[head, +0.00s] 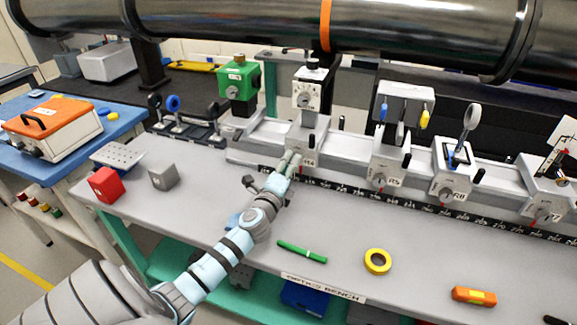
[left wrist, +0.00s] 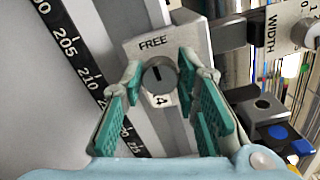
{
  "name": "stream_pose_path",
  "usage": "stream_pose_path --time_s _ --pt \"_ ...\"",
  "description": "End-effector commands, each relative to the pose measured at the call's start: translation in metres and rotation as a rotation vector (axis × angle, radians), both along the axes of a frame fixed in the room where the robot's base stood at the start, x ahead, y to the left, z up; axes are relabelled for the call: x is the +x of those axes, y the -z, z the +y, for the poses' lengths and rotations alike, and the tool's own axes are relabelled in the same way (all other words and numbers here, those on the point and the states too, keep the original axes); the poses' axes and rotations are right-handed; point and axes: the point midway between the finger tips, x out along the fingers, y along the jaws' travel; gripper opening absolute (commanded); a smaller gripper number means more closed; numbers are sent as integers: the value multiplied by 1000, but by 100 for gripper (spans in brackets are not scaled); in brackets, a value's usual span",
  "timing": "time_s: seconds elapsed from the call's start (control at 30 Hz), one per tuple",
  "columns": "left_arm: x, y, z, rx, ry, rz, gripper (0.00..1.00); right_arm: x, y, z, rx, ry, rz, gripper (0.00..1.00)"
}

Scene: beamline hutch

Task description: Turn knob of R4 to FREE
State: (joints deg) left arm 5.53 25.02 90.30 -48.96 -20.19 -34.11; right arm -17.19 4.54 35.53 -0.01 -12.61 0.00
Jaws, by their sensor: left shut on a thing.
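The R4 carrier (head: 309,132) is a grey block on the bench rail, bearing a white box-like device. Its front face also shows in the left wrist view (left wrist: 200,42), with the word FREE above the knob and a partly covered tag ending in 4 below. The R4 knob (left wrist: 158,76) is round and grey with a dark upright slot. My left gripper (head: 291,160) is at the carrier's front, and its teal-padded fingers (left wrist: 160,72) stand on both sides of the knob, shut on it. In the head view the knob is hidden by the gripper. My right gripper is not in view.
Carriers R5 (head: 384,172) and R8 (head: 447,183) stand to the right on the rail. A large dark pipe (head: 420,35) crosses above.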

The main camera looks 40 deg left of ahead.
Motion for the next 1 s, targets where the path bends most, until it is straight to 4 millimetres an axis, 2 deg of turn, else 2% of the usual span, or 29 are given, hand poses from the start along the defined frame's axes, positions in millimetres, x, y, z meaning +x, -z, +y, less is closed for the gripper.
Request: stream_pose_path --time_s 0.27,0.3,0.4,0.67,0.77,0.87,1.0 --pt "0 1 0 -2 -1 2 0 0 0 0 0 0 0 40" --pt "0 1 0 -2 -1 2 35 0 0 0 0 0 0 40" --pt "0 1 0 -1 -1 2 48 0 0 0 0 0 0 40" --pt "0 0 0 0 0 1 48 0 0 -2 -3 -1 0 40" --pt "-7 1 -3 1 2 1 48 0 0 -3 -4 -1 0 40" --pt "-25 1 -9 0 2 3 48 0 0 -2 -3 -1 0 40" --pt "-62 2 -22 1 3 4 48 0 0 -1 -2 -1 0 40"
